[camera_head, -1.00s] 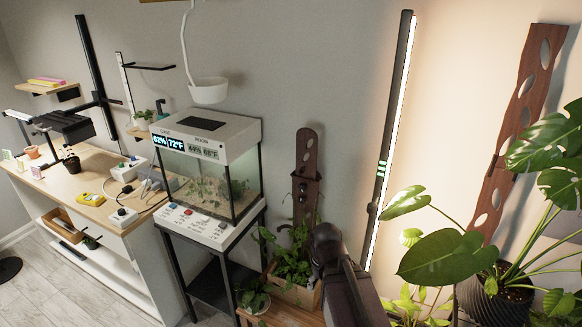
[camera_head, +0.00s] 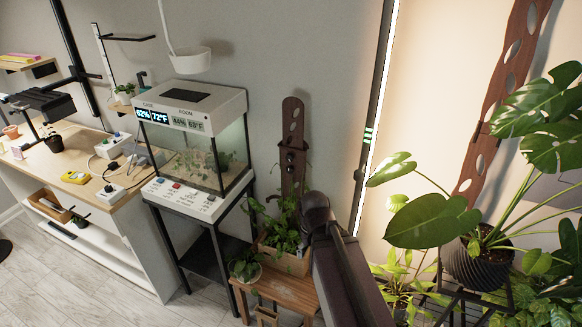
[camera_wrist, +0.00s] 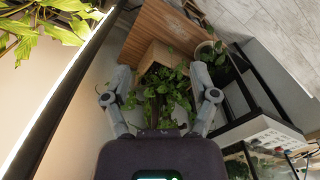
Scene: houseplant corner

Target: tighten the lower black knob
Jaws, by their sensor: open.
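In the head view, a dark brown slotted board (camera_head: 292,118) stands upright against the wall behind a planted wooden box (camera_head: 284,258). Two small dark knobs sit one above the other on its bracket. The lower black knob (camera_head: 291,168) is small and its detail cannot be told. My arm reaches up to the right of the board in that view, and the gripper's fingers cannot be made out there. In the wrist view, my gripper (camera_wrist: 160,85) is open, with its fingers spread on either side of green foliage and nothing between them in its grasp. I cannot make out the knob there.
A glass terrarium (camera_head: 205,150) on a black stand is left of the board. A lit vertical lamp (camera_head: 372,120) and a large-leaved plant (camera_head: 440,220) are to the right. A wooden bench (camera_head: 285,292) holds the box and a small potted plant (camera_head: 245,266).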

